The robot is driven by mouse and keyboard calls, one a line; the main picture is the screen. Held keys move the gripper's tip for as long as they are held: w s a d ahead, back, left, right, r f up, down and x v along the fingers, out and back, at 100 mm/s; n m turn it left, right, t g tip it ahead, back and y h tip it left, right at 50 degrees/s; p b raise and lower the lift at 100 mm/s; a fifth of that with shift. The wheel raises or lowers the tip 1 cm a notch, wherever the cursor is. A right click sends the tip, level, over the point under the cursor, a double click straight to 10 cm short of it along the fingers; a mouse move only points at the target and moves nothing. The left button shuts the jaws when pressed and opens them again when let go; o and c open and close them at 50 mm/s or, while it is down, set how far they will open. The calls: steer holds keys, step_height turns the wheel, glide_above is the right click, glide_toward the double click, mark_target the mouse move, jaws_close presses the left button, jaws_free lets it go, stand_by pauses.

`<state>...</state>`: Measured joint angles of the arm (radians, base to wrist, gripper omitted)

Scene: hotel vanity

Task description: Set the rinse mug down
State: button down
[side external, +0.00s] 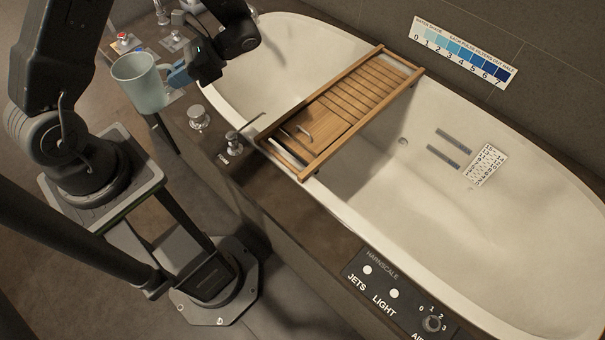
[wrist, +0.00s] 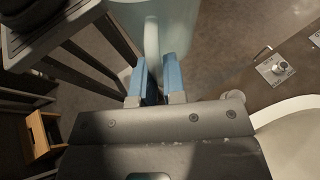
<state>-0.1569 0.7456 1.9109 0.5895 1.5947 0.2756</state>
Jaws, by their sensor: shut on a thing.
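The rinse mug (side external: 141,84) is pale blue-green and upright in the side view, held in the air at the upper left. My gripper (side external: 178,75) is shut on the mug's handle side, with its blue fingers to the right of the mug. In the wrist view the mug (wrist: 178,28) fills the top middle, and its handle (wrist: 151,50) runs down between the blue fingers of my gripper (wrist: 158,82). The mug's base is hidden in the wrist view.
A white bathtub (side external: 450,130) fills the right, with a wooden caddy (side external: 340,112) across it. The dark tub deck (side external: 240,180) carries knobs (side external: 199,117) and a control panel (side external: 395,295). A wooden stool (wrist: 42,133) stands at the left in the wrist view.

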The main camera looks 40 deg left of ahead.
steer(key=d+r+n+h, duration=0.2)
steer(key=d+n+h, duration=0.9)
steer(key=h, duration=0.2)
steer(key=w+d+r+n+t+h, duration=0.5)
steer(key=w+r+n+t+h, duration=0.15)
steer(key=w+n, duration=0.2)
step_height(320, 180, down, 27)
steer(key=t, duration=0.1)
steer(key=d+f, duration=0.2)
steer(key=d, duration=0.1)
steer(key=d+f, duration=0.2)
steer(key=d, duration=0.2)
steer(key=d+f, duration=0.3)
steer(key=d, duration=0.1)
steer(key=shift+w+d, duration=0.25)
steer(key=shift+w, duration=0.05)
steer(key=shift+f, duration=1.95)
steer(key=c, duration=1.2)
jaws_free()
steer(key=shift+f, duration=0.1)
